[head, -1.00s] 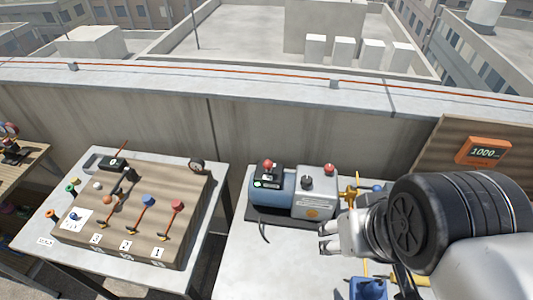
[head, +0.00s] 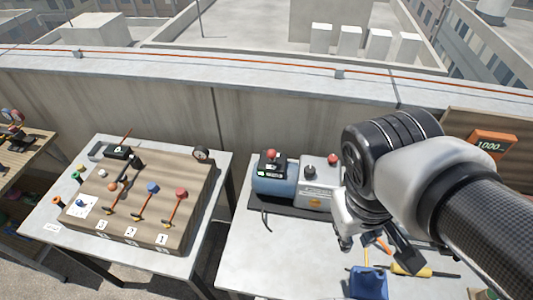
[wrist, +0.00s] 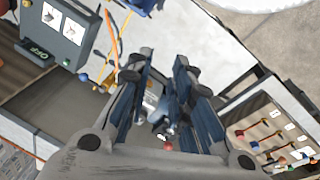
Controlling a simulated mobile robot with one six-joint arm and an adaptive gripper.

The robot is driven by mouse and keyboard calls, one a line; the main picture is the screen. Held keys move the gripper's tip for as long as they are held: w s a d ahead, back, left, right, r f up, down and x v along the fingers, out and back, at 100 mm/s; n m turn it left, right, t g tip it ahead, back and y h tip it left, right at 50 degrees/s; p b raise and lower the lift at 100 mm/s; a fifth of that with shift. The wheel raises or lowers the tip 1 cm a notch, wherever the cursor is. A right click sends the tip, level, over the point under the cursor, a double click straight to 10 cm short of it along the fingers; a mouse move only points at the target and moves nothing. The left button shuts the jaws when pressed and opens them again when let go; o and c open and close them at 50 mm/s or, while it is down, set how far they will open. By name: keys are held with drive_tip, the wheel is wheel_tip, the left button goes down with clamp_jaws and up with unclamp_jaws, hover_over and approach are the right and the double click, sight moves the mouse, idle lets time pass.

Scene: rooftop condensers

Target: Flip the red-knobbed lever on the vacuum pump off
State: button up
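The vacuum pump (head: 278,184) has a blue and grey body and sits on the right table. A red knob (head: 272,155) stands on a black box at its left end; a second red knob (head: 333,160) and a black knob (head: 309,171) stand on its grey part. My gripper (head: 372,245) is to the right of the pump, over the table, apart from it. In the wrist view its two fingers (wrist: 165,100) are spread with nothing held. A red knob (wrist: 168,146) shows beyond them, partly hidden; I cannot tell which one it is.
A blue container (head: 368,282) and a yellow-handled tool (head: 412,270) lie near my gripper. An orange display (head: 492,145) stands at the back right. A parapet (head: 150,110) runs behind.

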drive_tip(key=f+n+g+h, duration=0.1)
drive_tip(key=w+d+f+n+g+h, duration=0.1)
drive_tip(key=h, duration=0.1)
drive_tip(key=shift+w+d+n, duration=0.15)
drive_tip(key=shift+d+n, duration=0.15)
clamp_jaws()
drive_tip(key=w+a+f+n+t+h+p, duration=0.1)
drive_tip(key=w+a+f+n+t+h, duration=0.1)
drive_tip(key=w+n+h, duration=0.35)
drive_tip(key=w+a+f+n+t+h+p, duration=0.1)
drive_tip(key=w+a+f+n+t+h, duration=0.15)
drive_tip(key=w+n+h, duration=0.35)
drive_tip(key=w+a+f+n+t+y+p, duration=0.1)
drive_tip(key=w+a+f+n+t+y, duration=0.1)
drive_tip(key=a+f+n+t+y, duration=0.6)
drive_tip(key=a+f+n+t, duration=0.7)
drive_tip(key=a+t, duration=0.1)
drive_tip(key=a, duration=0.1)
drive_tip(key=shift+w, duration=0.4)
drive_tip(key=shift+y, duration=0.25)
